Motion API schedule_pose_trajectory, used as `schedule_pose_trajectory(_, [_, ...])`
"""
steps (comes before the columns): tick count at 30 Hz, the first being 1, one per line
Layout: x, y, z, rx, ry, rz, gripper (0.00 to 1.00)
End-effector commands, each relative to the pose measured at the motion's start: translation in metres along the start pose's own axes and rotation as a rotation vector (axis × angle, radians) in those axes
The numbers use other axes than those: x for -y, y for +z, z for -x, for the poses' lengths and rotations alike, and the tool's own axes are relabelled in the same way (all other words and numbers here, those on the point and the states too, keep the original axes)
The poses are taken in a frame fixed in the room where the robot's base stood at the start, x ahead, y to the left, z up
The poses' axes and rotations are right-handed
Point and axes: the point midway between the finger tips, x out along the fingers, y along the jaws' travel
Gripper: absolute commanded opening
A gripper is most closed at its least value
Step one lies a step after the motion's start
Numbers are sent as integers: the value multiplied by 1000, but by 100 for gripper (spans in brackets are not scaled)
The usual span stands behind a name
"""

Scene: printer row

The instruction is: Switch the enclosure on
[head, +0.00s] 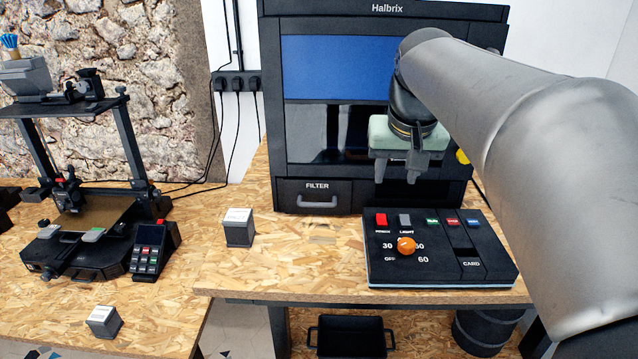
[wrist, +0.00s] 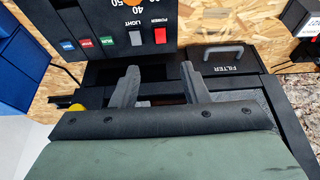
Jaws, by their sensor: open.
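The enclosure (head: 310,120), a tall dark cabinet marked Halbrix with a blue window, stands at the back right in the head view. Its control panel (head: 380,272) lies in front of it. The red POWER switch (head: 381,219) is at the panel's back left, beside the grey LIGHT switch (head: 405,220). In the wrist view the POWER switch (wrist: 160,35) shows just beyond the fingertips. My gripper (head: 397,180) is open and empty, pointing down above and behind the panel, apart from it. Its two fingers (wrist: 160,72) show in the wrist view. I cannot tell the switch's position.
An orange knob (head: 406,246) stands on the panel, with small coloured buttons (head: 452,223) and a CARD slot to its right. A FILTER drawer (head: 316,197) is below the window. A small grey box (head: 239,228) stands left. A printer (head: 90,225) is further left.

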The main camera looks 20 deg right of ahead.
Motion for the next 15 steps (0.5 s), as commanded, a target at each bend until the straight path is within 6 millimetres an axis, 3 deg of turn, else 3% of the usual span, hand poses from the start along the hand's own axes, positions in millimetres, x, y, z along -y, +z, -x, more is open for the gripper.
schedule_pose_trajectory(15, [0,1,-111,5,0,1,41])
